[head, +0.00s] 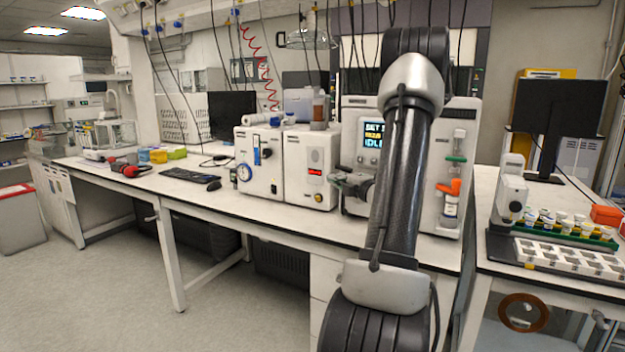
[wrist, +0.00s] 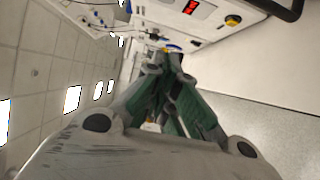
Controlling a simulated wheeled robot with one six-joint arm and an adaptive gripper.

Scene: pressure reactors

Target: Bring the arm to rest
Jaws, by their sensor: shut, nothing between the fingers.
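My gripper (wrist: 168,66) shows in the wrist view with its green-padded fingers drawn together at the tips and nothing held between them. My arm (head: 398,170) rises bent in the middle of the head view, in front of the reactor unit (head: 360,112). A dark and grey part to the left of the arm, in front of the reactor unit, looks like my wrist end; the fingertips cannot be made out there. The white box with a red display (head: 312,165) stands left of it and also shows at the top of the wrist view (wrist: 212,12).
The long white bench (head: 240,207) also carries a white box with a blue gauge (head: 258,165), a keyboard (head: 188,175) and a mouse (head: 214,185). A right-hand table holds a vial rack (head: 570,228), a white tray (head: 570,258) and a monitor (head: 560,120).

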